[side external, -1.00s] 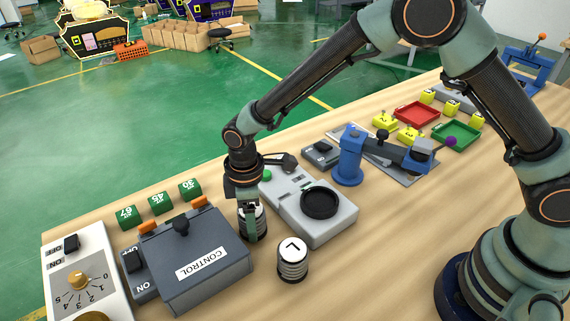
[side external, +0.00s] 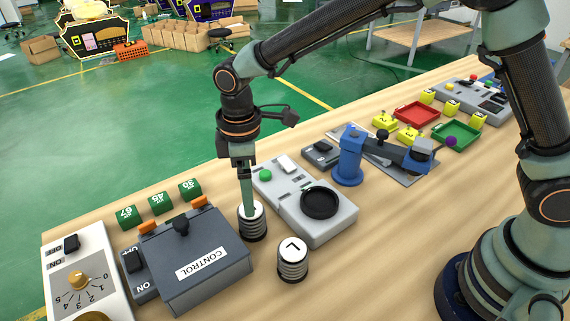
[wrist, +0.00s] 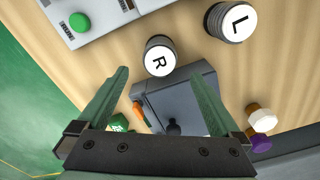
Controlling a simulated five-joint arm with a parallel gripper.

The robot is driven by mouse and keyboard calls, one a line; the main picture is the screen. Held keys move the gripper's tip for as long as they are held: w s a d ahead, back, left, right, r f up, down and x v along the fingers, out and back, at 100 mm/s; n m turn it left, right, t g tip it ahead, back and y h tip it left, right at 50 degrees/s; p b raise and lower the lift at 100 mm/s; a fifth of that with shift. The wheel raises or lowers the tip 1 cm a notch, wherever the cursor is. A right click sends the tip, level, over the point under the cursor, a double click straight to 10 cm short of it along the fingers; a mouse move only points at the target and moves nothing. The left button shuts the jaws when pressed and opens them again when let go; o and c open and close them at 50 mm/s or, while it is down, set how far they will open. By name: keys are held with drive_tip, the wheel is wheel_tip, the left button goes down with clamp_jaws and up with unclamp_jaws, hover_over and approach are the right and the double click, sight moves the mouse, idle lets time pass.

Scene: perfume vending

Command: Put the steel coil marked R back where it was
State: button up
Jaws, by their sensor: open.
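The steel coil marked R (side external: 254,226) stands upright on the wooden table, between the grey CONTROL box and a light grey device with a round black dish. In the wrist view its white top with the R (wrist: 159,62) lies just beyond the gap between my fingertips. My gripper (side external: 247,208) is above the coil, pointing down, and part of a finger covers the coil's top in the side view. In the wrist view my gripper (wrist: 158,74) is open and empty, with its fingers well apart. The coil marked L (side external: 293,262) stands upright nearby, apart from R.
The CONTROL box (side external: 196,268) is close on the left. The device with the dish (side external: 339,224) is close on the right. Green numbered blocks (side external: 160,203) sit behind the box. A blue lever fixture (side external: 350,160) stands farther right. Bare table lies in front of the L coil.

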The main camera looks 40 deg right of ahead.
wheel_tip(320, 180, up, 3)
drive_tip(key=shift+f, duration=0.15)
drive_tip(key=s+d+r+m+t, duration=0.25)
drive_tip(key=d+r+m, duration=0.35)
drive_tip(key=d+r, duration=0.55)
drive_tip(key=s+d+m+t, duration=0.3)
drive_tip(key=s+d+m, duration=0.3)
drive_tip(key=d, duration=0.6)
drive_tip(key=shift+s+d+m, duration=0.25)
drive_tip(key=shift+s+m, duration=0.05)
drive_tip(key=shift+s, duration=1.05)
